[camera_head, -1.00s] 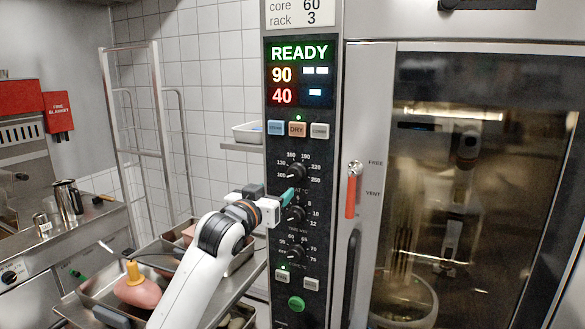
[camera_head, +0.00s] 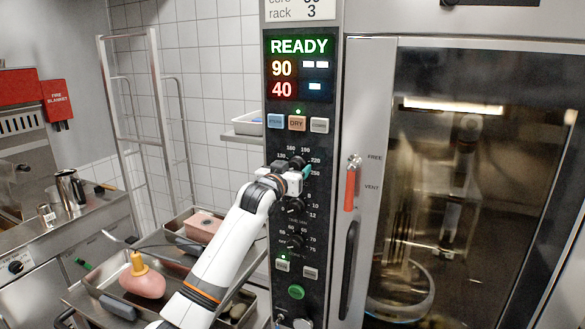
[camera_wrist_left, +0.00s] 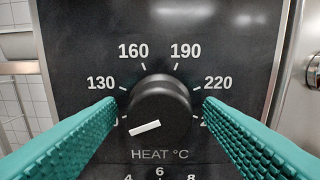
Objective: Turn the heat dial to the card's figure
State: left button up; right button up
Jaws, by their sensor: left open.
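The heat dial (camera_wrist_left: 163,98) is a black knob on the dark oven panel, marked HEAT °C, with figures 130, 160, 190 and 220 showing around it. Its white pointer line slants to the lower left, below 130. The dial also shows in the head view (camera_head: 297,161), partly hidden by my left gripper (camera_head: 298,175). In the wrist view, the teal fingers are open, one on each side of the dial, with a visible gap on the left. The card (camera_head: 302,10) above the display is cut off at the top; it shows "rack 3", and no heat figure is readable.
The display (camera_head: 299,68) reads READY, 90 and 40. Below the heat dial are a time dial (camera_head: 296,207) and another dial (camera_head: 295,242). The oven door handle (camera_head: 350,185) is to the right. Trays with food (camera_head: 140,280) stand at lower left.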

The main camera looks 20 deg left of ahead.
pick_arm(q)
jog(key=shift+s, duration=0.1)
jog(key=c, duration=1)
jog(key=shift+o, duration=0.2)
jog(key=shift+r, duration=0.15)
jog(key=m+p, duration=0.2)
jog(key=m, duration=0.1)
jog(key=shift+a+r+m, duration=0.1)
jog(key=shift+r+m, duration=0.05)
jog(key=shift+m, duration=0.15)
jog(key=m+p, duration=0.2)
jog(key=m, duration=0.3)
jog(key=shift+p, duration=0.3)
jog(key=o, duration=1)
jog(key=shift+c, duration=0.2)
jog(key=shift+w+f, duration=0.2)
jog(key=shift+f, duration=0.1)
